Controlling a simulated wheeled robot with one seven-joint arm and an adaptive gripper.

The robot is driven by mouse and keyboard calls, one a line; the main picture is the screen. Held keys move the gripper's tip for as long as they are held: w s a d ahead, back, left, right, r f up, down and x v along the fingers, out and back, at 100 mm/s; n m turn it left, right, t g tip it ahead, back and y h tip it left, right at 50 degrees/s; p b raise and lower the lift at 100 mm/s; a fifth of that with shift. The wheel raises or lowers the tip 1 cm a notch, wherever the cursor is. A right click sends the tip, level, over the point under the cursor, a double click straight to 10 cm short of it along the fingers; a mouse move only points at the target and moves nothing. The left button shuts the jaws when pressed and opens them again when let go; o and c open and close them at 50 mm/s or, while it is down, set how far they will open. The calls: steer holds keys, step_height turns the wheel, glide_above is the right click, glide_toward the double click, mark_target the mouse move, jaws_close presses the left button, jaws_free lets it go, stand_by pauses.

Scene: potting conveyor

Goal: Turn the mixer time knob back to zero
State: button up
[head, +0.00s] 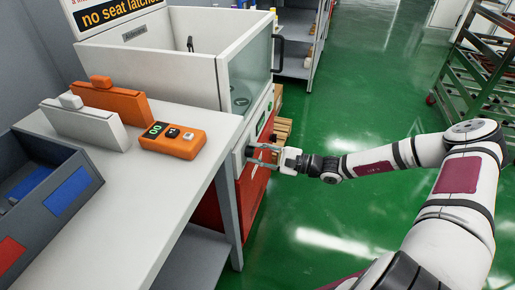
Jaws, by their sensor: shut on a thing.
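The mixer (194,67) is a large white cabinet with a clear-fronted top and a red lower body, at the upper middle of the head view. A dark knob (250,151) sits on its front panel, small and partly covered by my gripper. My gripper (260,155) reaches in from the right, level with the panel, with its fingers around the knob and shut on it. The knob's pointer and scale marks are too small and hidden to read. A small green display (261,124) shows on the panel above the knob.
A white table (190,192) stands left of my gripper, close to it. On it are an orange device (172,140) with a green readout, orange and white blocks, and a grey bin (40,195). Green floor is open on the right; a rack (480,75) stands far right.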

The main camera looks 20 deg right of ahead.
steer(key=shift+r+n+p, duration=0.1)
steer(key=shift+n+p, duration=0.7)
steer(key=shift+n, duration=0.2)
steer(key=o, duration=1.2)
steer(key=shift+c, duration=0.2)
steer(key=v, duration=1.2)
